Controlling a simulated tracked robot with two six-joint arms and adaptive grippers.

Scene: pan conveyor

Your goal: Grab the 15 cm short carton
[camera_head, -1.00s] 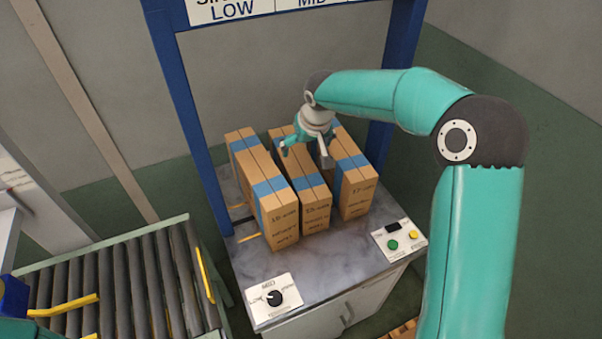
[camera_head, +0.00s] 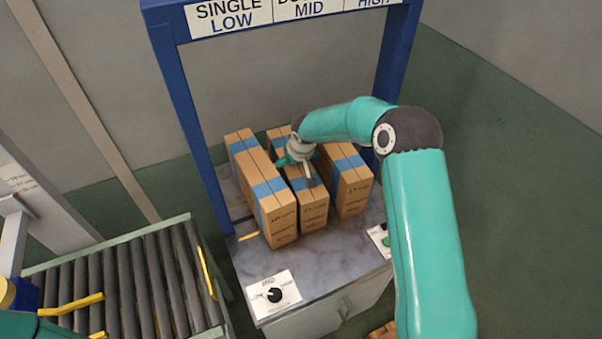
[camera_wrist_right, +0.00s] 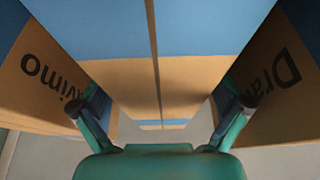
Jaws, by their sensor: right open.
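Three tall brown cartons with blue tape stand side by side on a grey table: left (camera_head: 276,222), middle (camera_head: 314,213) and right (camera_head: 354,191). The middle one looks the shortest; the sizes printed on their fronts are too small to read surely. My right gripper (camera_head: 296,170) is open above the middle carton. In the right wrist view, the gripper's two fingers (camera_wrist_right: 162,105) stand on either side of the middle carton (camera_wrist_right: 155,80), in the gaps beside its neighbours. Contact with the carton cannot be told. My left gripper is out of view.
The left neighbour (camera_wrist_right: 35,80) and right neighbour (camera_wrist_right: 275,95) leave narrow gaps around the fingers. A blue frame (camera_head: 185,110) with a sign spans above the table (camera_head: 330,262). A dial panel (camera_head: 273,293) sits at the front; a roller conveyor (camera_head: 130,280) lies left.

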